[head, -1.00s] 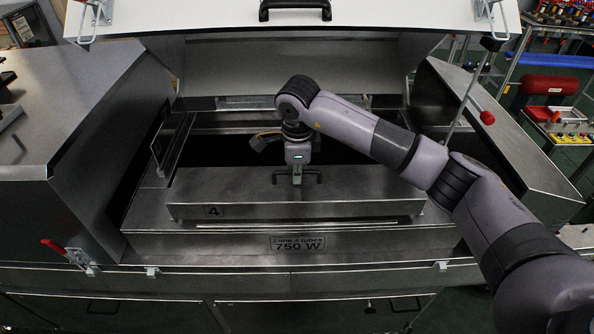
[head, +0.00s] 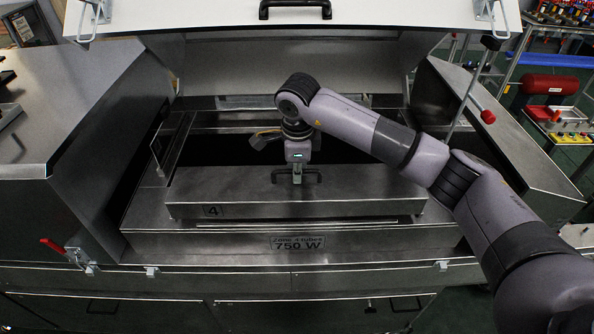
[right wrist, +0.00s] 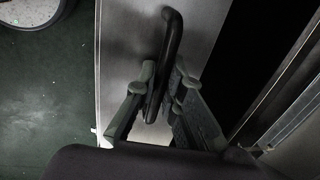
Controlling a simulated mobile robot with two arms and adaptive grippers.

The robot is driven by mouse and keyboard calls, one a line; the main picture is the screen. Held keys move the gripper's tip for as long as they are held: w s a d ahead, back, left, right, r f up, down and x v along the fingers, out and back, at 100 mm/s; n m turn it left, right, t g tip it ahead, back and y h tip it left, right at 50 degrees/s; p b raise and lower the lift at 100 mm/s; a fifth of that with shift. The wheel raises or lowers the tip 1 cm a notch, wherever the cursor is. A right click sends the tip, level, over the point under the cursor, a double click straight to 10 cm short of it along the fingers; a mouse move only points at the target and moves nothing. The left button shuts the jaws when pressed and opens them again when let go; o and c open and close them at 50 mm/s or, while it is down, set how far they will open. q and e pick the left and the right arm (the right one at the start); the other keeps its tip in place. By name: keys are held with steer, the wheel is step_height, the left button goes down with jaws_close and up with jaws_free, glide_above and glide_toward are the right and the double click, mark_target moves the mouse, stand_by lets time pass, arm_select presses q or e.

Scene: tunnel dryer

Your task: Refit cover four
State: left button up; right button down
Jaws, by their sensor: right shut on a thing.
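Cover four (head: 370,188) is a long steel cover with a "4" label at its front left. It sits level over the dryer's open bay, above the plate marked "Zone 4 tubes 750 W" (head: 297,243). My right gripper (head: 297,177) is shut on the cover's black handle (head: 312,176) at its middle. In the right wrist view, the fingers (right wrist: 160,95) stand on both sides of the dark handle (right wrist: 172,40), with the cover's pale metal (right wrist: 125,45) around it. Whether the cover touches its seat all round cannot be told. My left gripper is not in view.
The white lid (head: 400,14) is raised behind the bay. Steel housings stand at the left (head: 70,100) and right (head: 490,120). A red-handled latch (head: 53,246) is at the front left and a red-knobbed lever (head: 487,116) at the right. Dark gaps show behind the cover.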

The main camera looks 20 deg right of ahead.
mark_target(297, 188)
steer(key=shift+r+b, duration=0.1)
steer(key=shift+b, duration=0.35)
stand_by(0.8)
steer(key=shift+f+b, duration=1.05)
steer(key=shift+f, duration=0.25)
steer(key=c, duration=1.8)
jaws_free()
steer(key=shift+o, duration=1)
step_height(297, 188, up, 12)
steer(key=s, duration=0.1)
steer(key=shift+s+a, duration=0.2)
steer(key=shift+s, duration=0.2)
steer(key=shift+f, duration=0.1)
